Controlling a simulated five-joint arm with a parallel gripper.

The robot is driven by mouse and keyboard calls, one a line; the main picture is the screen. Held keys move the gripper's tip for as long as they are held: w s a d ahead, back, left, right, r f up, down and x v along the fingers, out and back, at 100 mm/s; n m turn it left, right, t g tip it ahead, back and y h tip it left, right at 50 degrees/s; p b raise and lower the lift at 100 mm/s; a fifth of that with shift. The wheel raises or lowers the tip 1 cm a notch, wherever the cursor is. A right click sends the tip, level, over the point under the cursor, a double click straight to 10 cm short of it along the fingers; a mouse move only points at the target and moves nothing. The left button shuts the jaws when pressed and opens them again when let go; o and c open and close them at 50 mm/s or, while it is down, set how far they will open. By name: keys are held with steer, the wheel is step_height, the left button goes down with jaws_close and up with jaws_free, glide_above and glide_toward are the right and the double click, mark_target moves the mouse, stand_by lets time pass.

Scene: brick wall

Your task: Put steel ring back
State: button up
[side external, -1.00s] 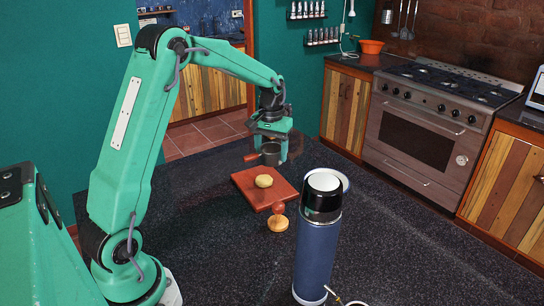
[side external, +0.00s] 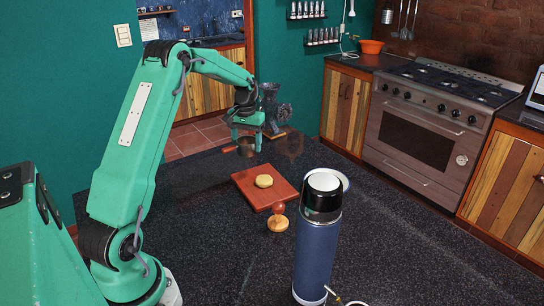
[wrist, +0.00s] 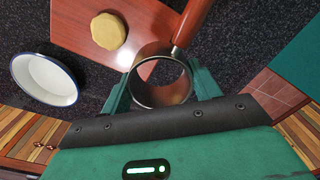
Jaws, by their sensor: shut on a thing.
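The steel ring (side external: 247,147) is a short open cylinder with a brown wooden handle (side external: 230,150). My gripper (side external: 245,138) is shut on it, and the ring hangs above the dark counter, behind and left of the red-brown board (side external: 283,188). In the wrist view the steel ring (wrist: 160,95) sits between both fingers of my gripper (wrist: 162,88), its handle (wrist: 194,22) pointing up. A round yellowish patty (side external: 264,181) lies on the board, outside the ring, and also shows in the wrist view (wrist: 108,31).
A wooden press (side external: 279,219) stands at the board's near edge. A tall blue flask (side external: 317,245) stands in front, right. A grey grinder (side external: 273,108) stands behind my gripper. A white bowl with a blue rim (wrist: 45,80) shows in the wrist view. The counter left of the board is clear.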

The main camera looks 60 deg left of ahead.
glide_above(233, 165)
step_height(233, 165, down, 5)
steer(key=shift+d+r, duration=0.1)
steer(key=shift+f, duration=2.05)
steer(key=shift+f, duration=0.1)
steer(key=o, duration=1)
steer(key=shift+f, duration=0.1)
step_height(233, 165, up, 12)
steer(key=shift+r, duration=0.2)
